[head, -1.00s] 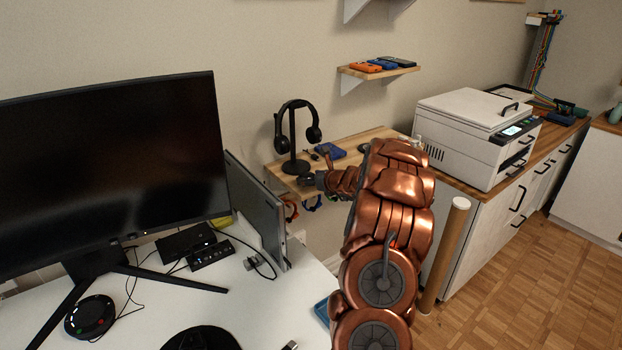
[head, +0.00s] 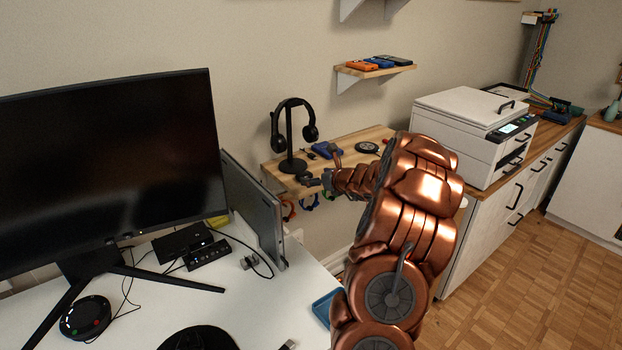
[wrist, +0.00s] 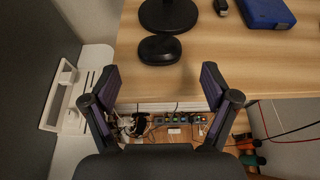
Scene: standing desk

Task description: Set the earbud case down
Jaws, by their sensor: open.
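A small black rounded case, which looks like the earbud case (wrist: 160,49), rests on the wooden shelf (wrist: 205,62) just in front of the round black base of the headphone stand (wrist: 168,14). My gripper (wrist: 160,85) is open and empty. Its two fingers are spread wide at the shelf's front edge, with the case ahead of and between them, apart from both. In the head view my gripper (head: 323,181) is at the front left of the shelf, beside the dark case (head: 307,175), which is small and partly hard to make out there.
A blue box (wrist: 265,12) and a small dark item (wrist: 220,7) lie right of the stand. Headphones (head: 290,125) hang on the stand. Cables and a power strip (wrist: 172,119) are below the shelf edge. A monitor (head: 110,165) and a printer (head: 475,130) flank the shelf.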

